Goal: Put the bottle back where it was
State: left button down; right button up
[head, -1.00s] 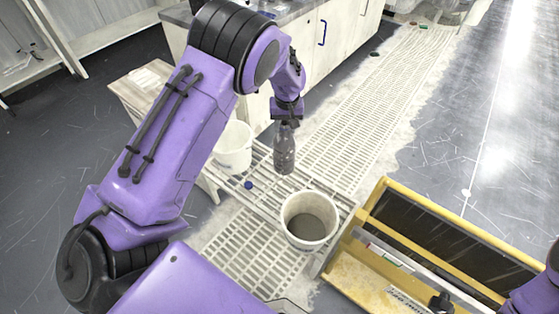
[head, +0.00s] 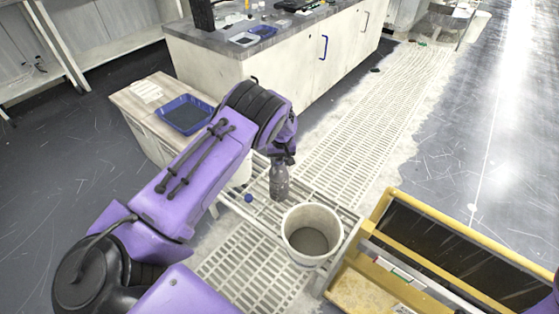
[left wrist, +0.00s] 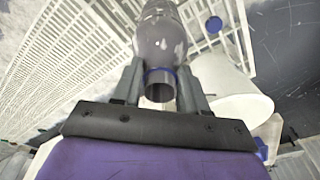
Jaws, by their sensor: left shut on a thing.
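A clear grey bottle (head: 279,181) hangs upright from my left gripper (head: 283,160), near the white slatted rack. In the left wrist view the bottle (left wrist: 162,35) points away from the camera, and the gripper fingers (left wrist: 160,88) are shut around its neck by a blue ring. From these views I cannot tell whether the bottle's base touches the rack. A small blue cap (head: 248,198) lies on the rack (head: 262,215) left of the bottle. My right gripper is not in view; only a bit of purple arm shows at the right edge.
A white bucket (head: 312,207) with grey contents stands right of the bottle. A yellow-framed trough (head: 420,220) lies to the right. A blue tray (head: 186,114) sits on a wooden cabinet.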

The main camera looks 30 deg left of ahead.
pick_arm(q)
jog(key=c, duration=0.6)
grip_release()
jog(key=shift+o, duration=0.2)
notch_tip(320, 180, up, 12)
jog(key=d+p, duration=0.1)
jog(key=s+d+f, duration=0.2)
jog(key=s+f, duration=1.5)
jog(key=f, duration=0.1)
jog(key=s+d+t+y, duration=0.1)
jog(key=s, duration=0.9)
jog(key=s+d+m+t+y, duration=0.1)
jog(key=s+d, duration=0.1)
jog(key=s, duration=0.9)
jog(key=shift+s+d+r, duration=0.3)
jog(key=shift+r, duration=0.1)
